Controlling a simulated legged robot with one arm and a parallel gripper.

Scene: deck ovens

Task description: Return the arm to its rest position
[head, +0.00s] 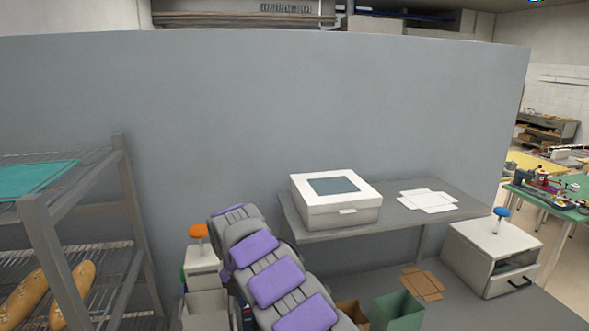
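My grey arm with purple panels (276,283) rises from the bottom edge, right of the picture's middle bottom, and leans up to the left. Its upper bend (236,222) is the highest part that shows, in front of the grey wall panel. My gripper is not visible, and I cannot see what lies behind the arm. Nothing is seen held.
A metal rack (128,190) with loaves (24,297) and a teal tray (37,178) stands left. A white box (336,216) and flat white cardboard (428,201) lie on a grey shelf (392,222). A green box (398,311) and drawer unit (492,257) are right.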

